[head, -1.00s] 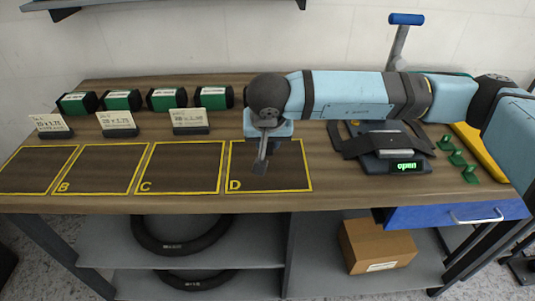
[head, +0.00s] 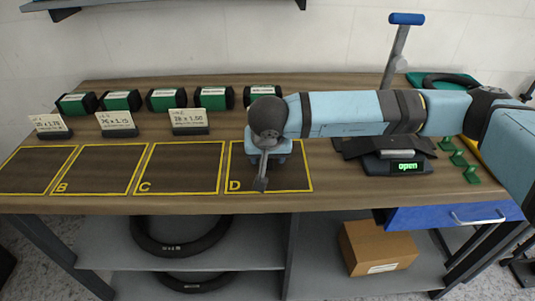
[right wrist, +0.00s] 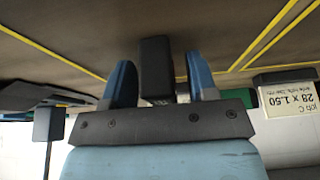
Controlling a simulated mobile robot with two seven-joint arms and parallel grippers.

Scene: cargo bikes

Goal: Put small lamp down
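My right gripper (head: 268,158) is low over the yellow-outlined field D (head: 302,187) on the workbench, pointing down. In the right wrist view its two blue fingers (right wrist: 161,80) stand on either side of a small black block, which looks like the small lamp (right wrist: 157,68). A gap shows between the block and the right-hand finger; the block sits close to the left-hand one. Whether the block touches the bench is hard to tell. The head view does not show the lamp clearly; the gripper hides it. My left gripper is out of view.
Fields B (head: 95,170) and C (head: 180,168) are empty. Size cards (head: 188,122) and green-black boxes (head: 213,97) stand behind them. A scale reading "open" (head: 398,166), green pegs (head: 471,174) and a blue drawer (head: 455,215) are at right. A carton (head: 377,247) sits below.

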